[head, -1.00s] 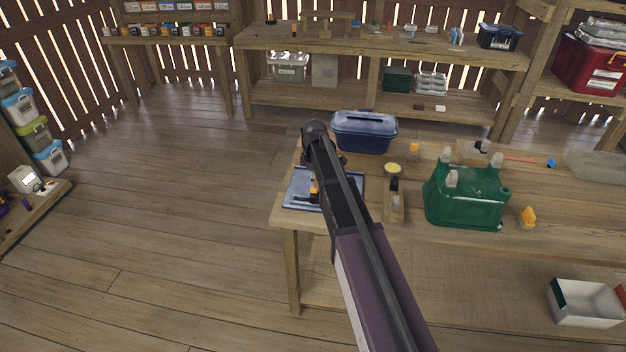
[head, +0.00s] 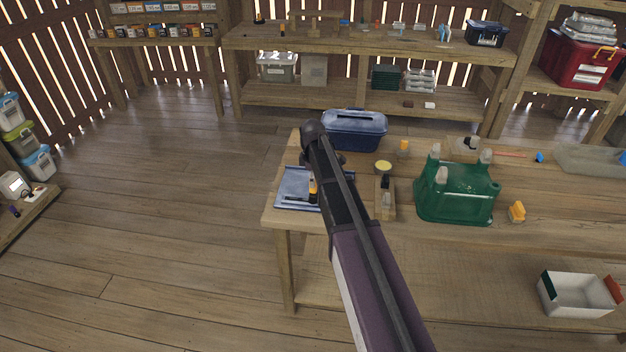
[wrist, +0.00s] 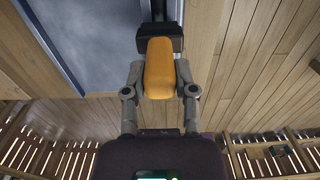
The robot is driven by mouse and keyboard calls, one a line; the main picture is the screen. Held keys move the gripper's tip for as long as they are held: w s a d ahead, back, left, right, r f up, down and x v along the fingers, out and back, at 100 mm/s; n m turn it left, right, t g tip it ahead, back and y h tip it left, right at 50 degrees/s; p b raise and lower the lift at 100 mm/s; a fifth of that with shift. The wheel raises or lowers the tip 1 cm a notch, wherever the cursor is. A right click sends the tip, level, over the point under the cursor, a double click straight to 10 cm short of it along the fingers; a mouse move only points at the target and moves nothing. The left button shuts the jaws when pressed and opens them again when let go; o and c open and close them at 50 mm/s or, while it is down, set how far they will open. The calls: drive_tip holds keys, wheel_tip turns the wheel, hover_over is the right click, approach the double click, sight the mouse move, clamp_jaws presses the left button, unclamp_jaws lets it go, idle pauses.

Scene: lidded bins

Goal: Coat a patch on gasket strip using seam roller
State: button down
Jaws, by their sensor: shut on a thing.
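My gripper (wrist: 160,88) is shut on the orange handle of the seam roller (wrist: 160,66). In the wrist view the handle sits between both fingers, with a black head beyond it. The roller (head: 313,184) also shows in the head view, partly beside my arm, over the blue-grey tray (head: 290,177). The tray (wrist: 95,40) fills the upper left of the wrist view. A thin dark strip (head: 293,198), perhaps the gasket strip, lies on the tray. I cannot tell whether the roller touches it.
The tray lies at the bench's left end (head: 278,218). A blue lidded bin (head: 356,135) stands behind. A yellow-topped round tin (head: 383,167), a wooden block with a dark part (head: 386,206) and an upturned green crate (head: 455,194) stand to the right.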

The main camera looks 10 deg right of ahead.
drive_tip(key=shift+a, duration=0.1)
drive_tip(key=shift+w+a, duration=0.3)
drive_tip(key=shift+a, duration=0.4)
drive_tip(key=shift+w+a, duration=0.25)
drive_tip(key=shift+a, duration=0.45)
drive_tip(key=shift+w+a, duration=0.1)
drive_tip(key=shift+a, duration=0.05)
drive_tip(key=shift+w+a+f, duration=0.1)
drive_tip(key=shift+w+a, duration=0.15)
drive_tip(key=shift+a, duration=0.4)
drive_tip(key=shift+w+a, duration=0.2)
drive_tip(key=shift+a, duration=0.45)
drive_tip(key=shift+a, duration=0.15)
drive_tip(key=shift+w+a, duration=0.3)
drive_tip(key=shift+a, duration=0.35)
drive_tip(key=shift+w+a, duration=0.25)
drive_tip(key=shift+a, duration=0.35)
wheel_tip(320, 180, up, 6)
drive_tip(key=p, duration=0.6)
